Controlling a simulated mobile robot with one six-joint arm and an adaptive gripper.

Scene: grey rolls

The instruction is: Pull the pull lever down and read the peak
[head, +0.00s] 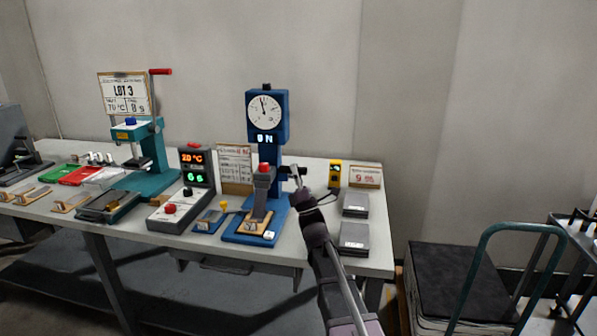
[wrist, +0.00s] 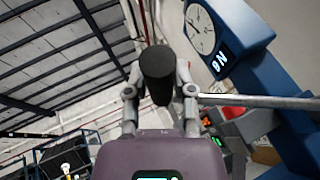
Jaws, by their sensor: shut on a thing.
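The blue pull tester (head: 280,150) stands on the bench with a round dial (head: 264,112). Its needle points near the top, and the display (head: 265,139) below seems to read 0 N. My gripper (head: 297,172) is just right of the tester's column. In the wrist view my gripper (wrist: 158,90) is shut on a black cylindrical grip, the pull lever's handle (wrist: 157,62). A grey rod (wrist: 255,101) runs from beside the jaws toward the blue column. The dial's edge and display also show there. A red-topped grey clamp (head: 263,178) sits on the tester's front.
A sealer box with a 20 °C readout (head: 193,157) and a teal press (head: 150,165) stand to the left. Grey blocks (head: 354,236) and a yellow device (head: 335,173) lie to the right. A trolley (head: 470,280) stands beyond the bench's right end.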

